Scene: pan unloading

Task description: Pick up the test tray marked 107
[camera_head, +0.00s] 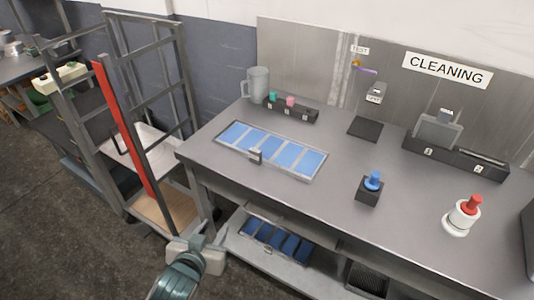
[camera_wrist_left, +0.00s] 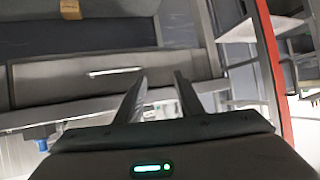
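A flat metal tray (camera_head: 226,148) with several blue panels lies on the steel table. A small tag stands on its front edge, too small to read. A second tray with blue panels (camera_head: 290,245) sits on the lower shelf, partly shadowed; I cannot read 107 on either. My left gripper (camera_head: 205,246) is in front of the table's left end, left of the lower tray and apart from both trays. In the left wrist view its two fingers (camera_wrist_left: 159,76) stand apart with nothing between them. My right gripper is not in view.
A rack frame with a red upright (camera_head: 123,125) stands left of the table, close to my left arm. On the table (camera_head: 310,210) are a clear jug (camera_head: 257,83), a dark pad (camera_head: 366,128), a blue-topped block (camera_head: 368,192) and a red-topped white item (camera_head: 461,217).

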